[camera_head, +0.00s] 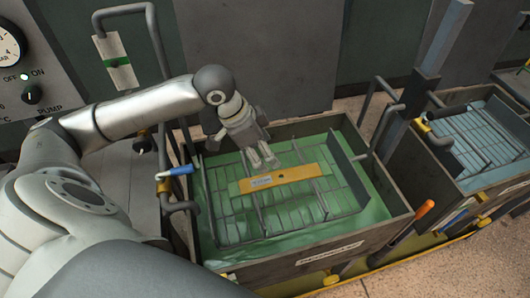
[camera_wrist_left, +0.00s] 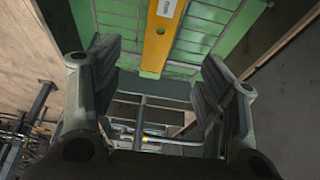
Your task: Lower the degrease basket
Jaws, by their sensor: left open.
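The degrease basket (camera_head: 335,214) is a wire basket in a tank (camera_head: 335,262) of green liquid. Its floor grid shows green through it, and how deep it sits is hard to tell. A yellow bar (camera_head: 284,178) with a white label lies across its top. My left gripper (camera_head: 263,159) is just behind the bar, towards the tank's back-left side, and looks apart from it. In the left wrist view the gripper (camera_wrist_left: 160,60) is open and empty, with the yellow bar (camera_wrist_left: 157,45) showing beyond the fingertips. My right gripper is in neither view.
A second tank with a wire basket (camera_head: 480,140) stands at the right, beside an upright post (camera_head: 440,45). A blue-handled valve (camera_head: 178,171) is at the first tank's left edge. An orange handle (camera_head: 425,208) sits between the tanks. A gauge panel (camera_head: 30,75) is at upper left.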

